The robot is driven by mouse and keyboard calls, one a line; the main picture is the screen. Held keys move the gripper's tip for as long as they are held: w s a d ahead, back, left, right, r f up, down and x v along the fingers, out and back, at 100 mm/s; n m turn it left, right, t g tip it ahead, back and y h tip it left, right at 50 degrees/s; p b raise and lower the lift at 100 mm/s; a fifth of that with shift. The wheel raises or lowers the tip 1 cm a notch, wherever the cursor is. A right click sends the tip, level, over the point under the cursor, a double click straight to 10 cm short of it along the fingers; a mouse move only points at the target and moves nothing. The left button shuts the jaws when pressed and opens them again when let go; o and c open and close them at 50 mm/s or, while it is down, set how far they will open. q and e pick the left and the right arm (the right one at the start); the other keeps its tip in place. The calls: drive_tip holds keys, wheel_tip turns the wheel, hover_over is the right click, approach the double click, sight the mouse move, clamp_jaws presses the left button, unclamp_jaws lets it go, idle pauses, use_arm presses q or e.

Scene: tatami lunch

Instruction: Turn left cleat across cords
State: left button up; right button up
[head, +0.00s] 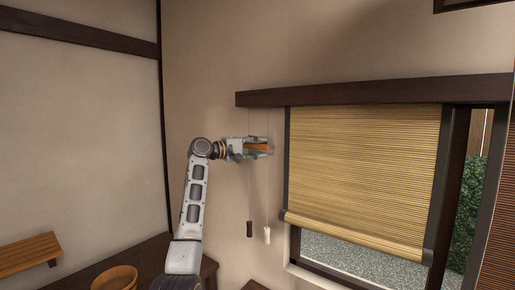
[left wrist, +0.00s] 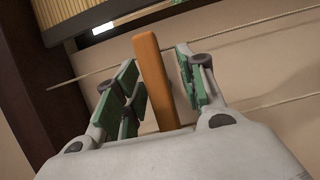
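The left cleat, an orange-brown wooden bar (head: 257,146), is on the wall left of the window. It also shows in the left wrist view (left wrist: 152,75), lying lengthwise between the green finger pads. My left gripper (head: 262,148) is open around it, with a visible gap on each side; contact farther down is hidden. Two thin cords (left wrist: 265,103) run crosswise to the bar in the left wrist view. In the head view they hang down to a dark tassel (head: 249,229) and a white tassel (head: 267,236). My right gripper is not in view.
A bamboo blind (head: 365,175) hangs partly lowered in the window, under a dark beam (head: 380,91). A wooden shelf (head: 28,253) is on the left wall. A round wooden tub (head: 115,279) stands at the lower left. The wall around the cords looks clear.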

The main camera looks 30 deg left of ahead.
use_arm(q)
drive_tip(key=shift+s, duration=0.1)
drive_tip(key=v, duration=1.2)
drive_tip(key=shift+f, duration=0.1)
idle(0.6)
